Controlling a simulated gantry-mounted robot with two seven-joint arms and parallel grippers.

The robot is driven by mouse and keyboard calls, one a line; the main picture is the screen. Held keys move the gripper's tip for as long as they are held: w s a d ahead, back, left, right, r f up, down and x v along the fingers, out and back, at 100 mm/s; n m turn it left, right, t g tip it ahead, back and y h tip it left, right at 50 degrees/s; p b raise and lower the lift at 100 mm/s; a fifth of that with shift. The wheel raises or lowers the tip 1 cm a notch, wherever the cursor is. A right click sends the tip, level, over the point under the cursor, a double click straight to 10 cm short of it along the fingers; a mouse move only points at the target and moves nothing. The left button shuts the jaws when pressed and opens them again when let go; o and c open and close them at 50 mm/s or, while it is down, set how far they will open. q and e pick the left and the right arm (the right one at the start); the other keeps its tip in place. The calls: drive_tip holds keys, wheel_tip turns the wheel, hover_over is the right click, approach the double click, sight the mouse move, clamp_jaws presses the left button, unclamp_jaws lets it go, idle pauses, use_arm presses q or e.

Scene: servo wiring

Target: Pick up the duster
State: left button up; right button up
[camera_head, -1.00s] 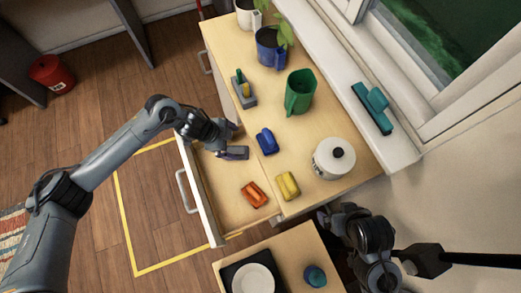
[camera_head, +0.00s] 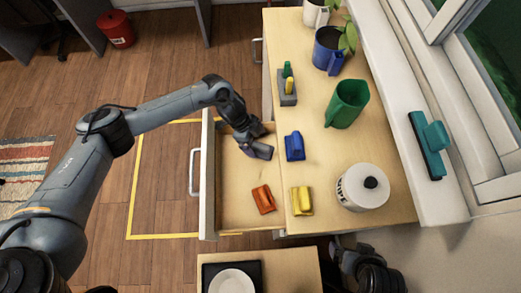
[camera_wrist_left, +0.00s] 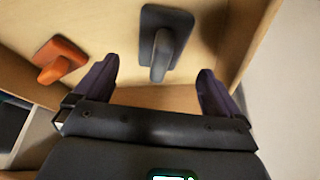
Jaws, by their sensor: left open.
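Several block-shaped pieces with raised grips could be dusters. An orange one (camera_head: 263,199) lies in the open drawer (camera_head: 207,180). A grey one (camera_wrist_left: 166,30) lies on the drawer floor in the left wrist view, where the orange one (camera_wrist_left: 60,62) shows at left; my arm hides the grey one in the head view. Blue (camera_head: 294,147) and yellow (camera_head: 301,201) ones lie on the counter, and a teal one (camera_head: 427,146) on the windowsill. My left gripper (camera_head: 258,140) is open over the drawer, the grey grip between its spread fingers (camera_wrist_left: 157,72) in the wrist view.
The counter (camera_head: 315,100) carries a green pitcher (camera_head: 347,103), a blue pot (camera_head: 328,52), a grey holder (camera_head: 287,94) and a white lidded jar (camera_head: 362,188). A plate (camera_head: 232,282) sits on a lower surface. The drawer walls border my left gripper.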

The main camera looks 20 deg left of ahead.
sight(258, 145)
use_arm(q)
drive_tip(key=shift+b+x, duration=0.95)
drive_tip(key=shift+x, duration=1.75)
drive_tip(key=shift+c, duration=0.3)
drive_tip(key=shift+c, duration=1.3)
drive_tip(key=c, duration=0.8)
